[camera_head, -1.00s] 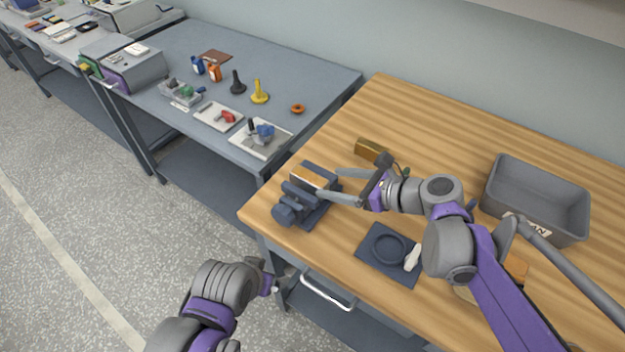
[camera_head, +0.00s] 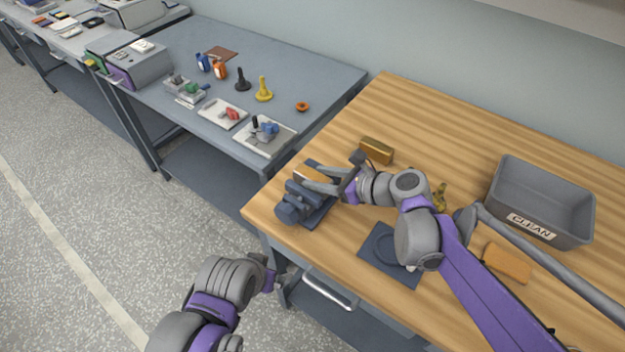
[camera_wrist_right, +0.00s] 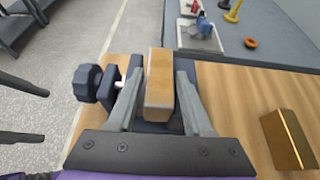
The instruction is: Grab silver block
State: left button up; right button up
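The silver block (camera_wrist_right: 160,78) has a shiny top face that mirrors the wood colour. It sits in the dark vise (camera_head: 291,210), near the table's left edge; its top also shows in the head view (camera_head: 312,174). My right gripper (camera_wrist_right: 160,80) is over the vise with one finger on each side of the block. Narrow gaps seem to show between the fingers and the block, so it looks open around it. My left gripper (camera_head: 274,277) is low, in front of the table edge. In the wrist view its two dark fingers are spread apart and empty.
A brass block (camera_head: 376,151) lies behind my right gripper and shows in the wrist view (camera_wrist_right: 288,139). A grey bin (camera_head: 541,203) marked CLEAN, a dark mat (camera_head: 380,258) and an orange-brown block (camera_head: 507,262) are to the right. The vise handle (camera_wrist_right: 88,83) sticks out left.

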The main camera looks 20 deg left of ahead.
grip_shut()
dwell(0.3)
